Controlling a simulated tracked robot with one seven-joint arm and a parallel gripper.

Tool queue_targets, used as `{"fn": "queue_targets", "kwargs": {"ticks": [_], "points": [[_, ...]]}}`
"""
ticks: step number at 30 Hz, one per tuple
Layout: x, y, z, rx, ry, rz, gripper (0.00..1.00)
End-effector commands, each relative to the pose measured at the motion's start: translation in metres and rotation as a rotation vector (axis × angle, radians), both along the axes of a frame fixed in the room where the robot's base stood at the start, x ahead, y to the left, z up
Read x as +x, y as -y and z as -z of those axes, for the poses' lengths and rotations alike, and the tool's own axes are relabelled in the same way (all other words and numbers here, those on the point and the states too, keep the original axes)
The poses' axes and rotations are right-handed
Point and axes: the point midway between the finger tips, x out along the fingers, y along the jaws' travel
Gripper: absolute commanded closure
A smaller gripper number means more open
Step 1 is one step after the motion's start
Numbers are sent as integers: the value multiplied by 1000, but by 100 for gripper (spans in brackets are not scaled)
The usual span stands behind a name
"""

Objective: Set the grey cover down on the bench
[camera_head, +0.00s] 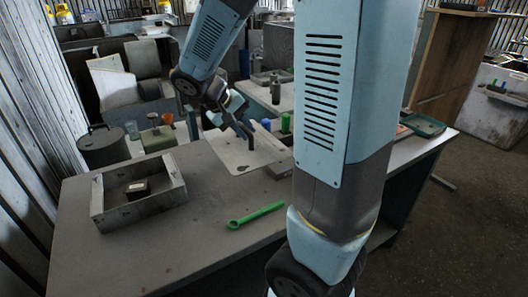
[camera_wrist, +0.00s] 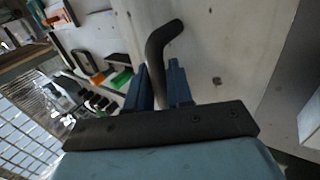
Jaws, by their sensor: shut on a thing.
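The grey cover (camera_head: 232,155) is a pale flat plate with small holes, at the far part of the bench (camera_head: 205,235) in the head view. In the wrist view the cover (camera_wrist: 225,45) fills the upper middle, with a bent dark handle (camera_wrist: 158,45) standing from it. My gripper (camera_head: 248,138) is at the cover's upper side. Its blue jaws (camera_wrist: 160,88) are shut on the handle in the wrist view. I cannot tell whether the cover's underside touches the bench.
An open grey box housing (camera_head: 168,200) with a dark block (camera_head: 137,190) inside stands at the bench's left. A green tool (camera_head: 256,215) lies at the middle. A dark canister (camera_head: 103,147) and a green-grey container (camera_head: 158,138) stand behind. The front left of the bench is clear.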

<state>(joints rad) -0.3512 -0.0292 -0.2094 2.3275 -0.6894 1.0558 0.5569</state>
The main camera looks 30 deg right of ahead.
Motion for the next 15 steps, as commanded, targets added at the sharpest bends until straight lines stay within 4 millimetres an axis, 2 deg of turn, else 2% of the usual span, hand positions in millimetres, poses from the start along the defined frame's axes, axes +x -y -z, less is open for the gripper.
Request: {"fn": "queue_targets", "kwargs": {"ticks": [5,15], "points": [[10,-3,5,-1,-2,1,100],[60,-20,28,-1,-2,1,100]]}}
